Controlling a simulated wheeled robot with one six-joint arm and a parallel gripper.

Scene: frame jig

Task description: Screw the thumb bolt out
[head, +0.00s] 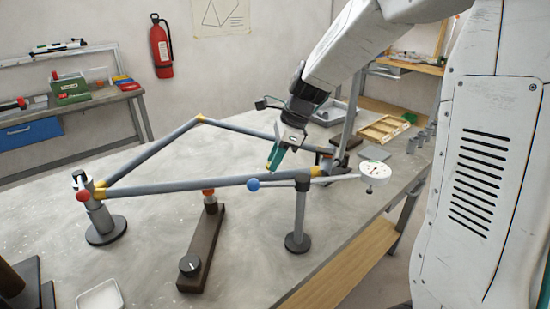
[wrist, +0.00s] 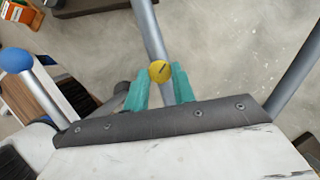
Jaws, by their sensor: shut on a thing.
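The thumb bolt, seen as a round yellow head (wrist: 159,71) with a dark line across it, sits between the teal fingertips of my gripper in the wrist view. My gripper (wrist: 160,80) is shut on the bolt head. A grey frame tube (wrist: 146,28) runs behind the bolt. In the head view my gripper (head: 274,160) points down beside the long grey tube (head: 170,186) of the triangular frame. The bolt is hidden there behind the fingers and tube. How far the bolt sits in its hole cannot be told.
A blue ball (head: 253,184) and a dial gauge (head: 375,169) stand close to my gripper. A dark block with a knob (head: 190,264) lies in front. A wooden tray (head: 384,129) is at the back right.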

